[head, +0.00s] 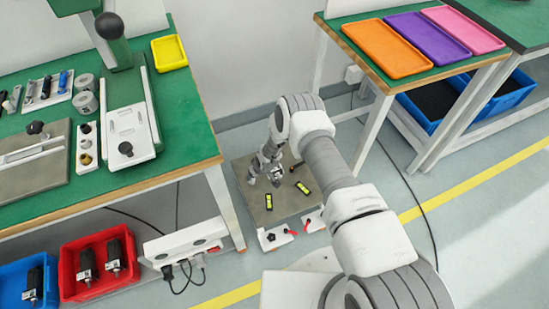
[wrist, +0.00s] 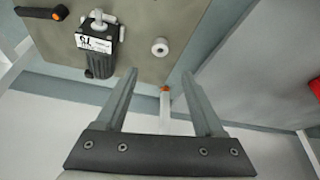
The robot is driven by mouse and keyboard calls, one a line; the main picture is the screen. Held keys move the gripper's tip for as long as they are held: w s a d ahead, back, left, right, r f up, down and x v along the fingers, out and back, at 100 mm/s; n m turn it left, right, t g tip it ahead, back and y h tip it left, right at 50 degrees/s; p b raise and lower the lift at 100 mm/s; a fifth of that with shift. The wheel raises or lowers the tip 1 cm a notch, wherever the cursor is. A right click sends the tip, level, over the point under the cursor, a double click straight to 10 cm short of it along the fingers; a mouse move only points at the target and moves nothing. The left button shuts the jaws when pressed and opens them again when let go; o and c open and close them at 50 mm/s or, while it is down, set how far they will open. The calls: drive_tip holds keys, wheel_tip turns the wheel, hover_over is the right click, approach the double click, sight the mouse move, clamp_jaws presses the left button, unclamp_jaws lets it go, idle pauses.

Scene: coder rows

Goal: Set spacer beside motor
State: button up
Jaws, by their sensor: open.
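In the wrist view, a dark ribbed motor (wrist: 99,62) with a metal end and a white label lies on the brown-grey plate (wrist: 150,15). A small pale ring, which looks like the spacer (wrist: 160,47), sits on the plate to the right of the motor, with a gap between them. My gripper (wrist: 159,75) is open and nothing shows between its fingers. The ring lies just beyond the fingertips in the picture. In the head view, my gripper (head: 265,174) hangs over the floor-level plate (head: 236,206); the ring cannot be made out there.
An orange-ended black lever (wrist: 40,13) is at the plate's upper left in the wrist view. In the head view, a green bench (head: 190,110) stands left, with red (head: 68,290) and blue (head: 12,298) bins below. Another bench holds orange (head: 385,50), purple and pink trays.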

drive_tip(key=shift+r, duration=0.15)
drive_tip(key=w+d+r, duration=0.1)
drive_tip(key=w+r, duration=0.4)
drive_tip(key=r, duration=0.6)
drive_tip(key=d+r+m+h, duration=0.1)
drive_tip(key=d+r, duration=0.3)
drive_tip(key=r, duration=0.7)
drive_tip(key=s+d+r+m+t, duration=0.1)
drive_tip(key=d+r, duration=0.2)
drive_tip(key=r, duration=0.9)
drive_tip(key=d+r+m+h, duration=0.1)
drive_tip(key=d+r, duration=0.3)
drive_tip(key=r, duration=0.7)
drive_tip(key=s+d+r+m, duration=0.1)
drive_tip(key=s+d+r, duration=0.3)
drive_tip(key=s+r, duration=0.25)
drive_tip(key=s+d+r+m, duration=0.1)
drive_tip(key=s+d+r, duration=0.2)
drive_tip(key=s+r, duration=0.4)
drive_tip(key=s+d+r+m, duration=0.1)
drive_tip(key=s+d+r, duration=0.1)
drive_tip(key=s, duration=0.7)
drive_tip(key=s+d+r+m+t, duration=0.1)
drive_tip(key=s+d+r, duration=0.1)
drive_tip(key=s, duration=0.8)
drive_tip(key=shift+s+d+r+m+h, duration=0.15)
drive_tip(key=shift+d+r+m+h, duration=0.2)
drive_tip(key=shift+d, duration=0.3)
